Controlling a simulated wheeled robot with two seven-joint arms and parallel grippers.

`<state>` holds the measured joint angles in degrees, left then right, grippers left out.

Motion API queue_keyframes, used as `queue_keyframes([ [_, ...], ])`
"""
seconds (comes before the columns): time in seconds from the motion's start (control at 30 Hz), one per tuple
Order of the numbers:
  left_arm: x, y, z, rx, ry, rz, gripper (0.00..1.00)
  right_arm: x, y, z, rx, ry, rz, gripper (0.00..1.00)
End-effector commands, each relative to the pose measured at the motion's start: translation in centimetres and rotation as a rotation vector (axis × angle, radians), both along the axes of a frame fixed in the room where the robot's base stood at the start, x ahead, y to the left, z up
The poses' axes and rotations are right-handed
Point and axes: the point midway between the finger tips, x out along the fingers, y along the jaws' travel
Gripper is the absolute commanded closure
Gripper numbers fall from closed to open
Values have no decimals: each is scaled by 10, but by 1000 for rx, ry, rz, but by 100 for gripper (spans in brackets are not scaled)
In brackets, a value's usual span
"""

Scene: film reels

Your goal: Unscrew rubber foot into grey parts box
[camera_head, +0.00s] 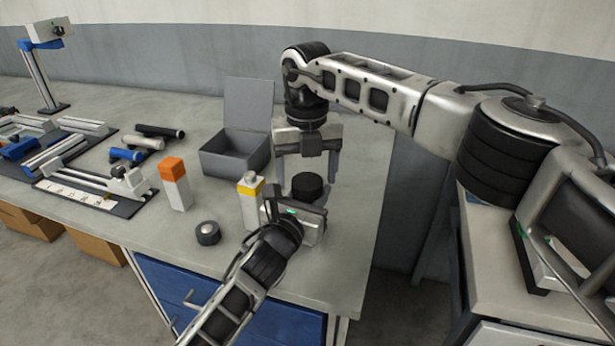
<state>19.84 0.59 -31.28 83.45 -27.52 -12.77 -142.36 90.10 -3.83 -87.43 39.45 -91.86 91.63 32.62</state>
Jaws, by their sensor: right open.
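The grey parts box (222,163) stands on the table with its lid (249,104) raised at the back. A black round rubber foot (307,187) is upright just beyond my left gripper. My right gripper (306,176) points down from above. Its jaws are open, with one finger on each side of the foot and visible gaps to it. My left gripper (298,216) comes in from the front, low over the table. Its fingertips and anything between them are hidden, so I cannot tell its jaw state. What the foot is fixed to is also hidden.
A white bottle with a yellow band (250,203) stands close to my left gripper. An orange-topped white block (175,184) and a black round piece with a grey top (207,233) are to its left. Several rolls (145,143) and rail fixtures lie farther left.

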Motion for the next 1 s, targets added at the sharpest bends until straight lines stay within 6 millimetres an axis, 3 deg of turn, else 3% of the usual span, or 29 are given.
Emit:
queue_keyframes([
  [0.17,0,0,-2,2,4,1,100,0,0,26,1,-3,1,26],
  [0.23,0,0,-2,2,4,1,100,0,0,30,0,0,0,31],
  [0.37,0,0,-2,1,3,1,100,0,0,34,-1,-1,-57,31],
  [0.8,0,0,-2,1,3,0,100,0,-1,62,-1,0,-784,31],
  [1.0,0,0,-2,1,3,0,100,0,-1,58,-3,2,-894,31],
])
